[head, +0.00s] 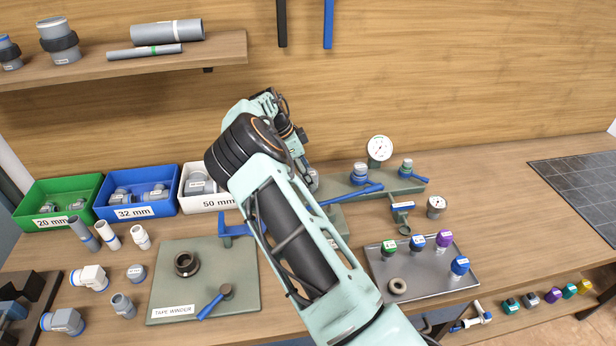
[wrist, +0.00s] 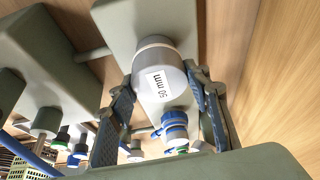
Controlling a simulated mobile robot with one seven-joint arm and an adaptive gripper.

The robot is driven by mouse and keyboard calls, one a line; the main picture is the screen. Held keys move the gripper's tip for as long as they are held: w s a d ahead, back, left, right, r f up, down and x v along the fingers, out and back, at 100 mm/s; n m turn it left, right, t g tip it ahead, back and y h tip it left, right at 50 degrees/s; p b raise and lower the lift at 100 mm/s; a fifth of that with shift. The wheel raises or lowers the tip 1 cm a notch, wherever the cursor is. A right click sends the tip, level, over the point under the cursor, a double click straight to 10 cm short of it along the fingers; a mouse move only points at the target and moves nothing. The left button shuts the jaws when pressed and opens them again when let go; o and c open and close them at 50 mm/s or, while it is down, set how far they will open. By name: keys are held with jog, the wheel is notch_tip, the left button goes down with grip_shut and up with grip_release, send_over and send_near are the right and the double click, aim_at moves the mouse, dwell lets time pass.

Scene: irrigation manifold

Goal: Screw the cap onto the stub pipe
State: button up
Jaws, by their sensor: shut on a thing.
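In the wrist view a grey cap labelled "50 mm" (wrist: 158,75) sits between the two fingers of my gripper (wrist: 165,105). The fingers press on it from both sides. The cap lies against or just in front of a grey-green block (wrist: 150,15); I cannot tell whether it touches. The stub pipe is not clearly seen, and the cap hides whatever is behind it.
A grey-green manifold base with a blue-ringed fitting (head: 359,173) and a gauge (head: 379,149) stands right of my arm. A tray (head: 420,284) of coloured caps is at front right. Green (head: 62,190), blue (head: 110,213) and white (head: 205,203) bins stand left. Loose fittings lie front left.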

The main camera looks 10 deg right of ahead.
jog(key=shift+w+r+m, duration=0.15)
jog(key=shift+r+m, duration=0.05)
jog(key=shift+m, duration=0.3)
jog(key=o, duration=1.6)
jog(key=shift+f, duration=0.1)
jog(key=shift+r+p, duration=1.45)
jog(key=shift+r, duration=2.3)
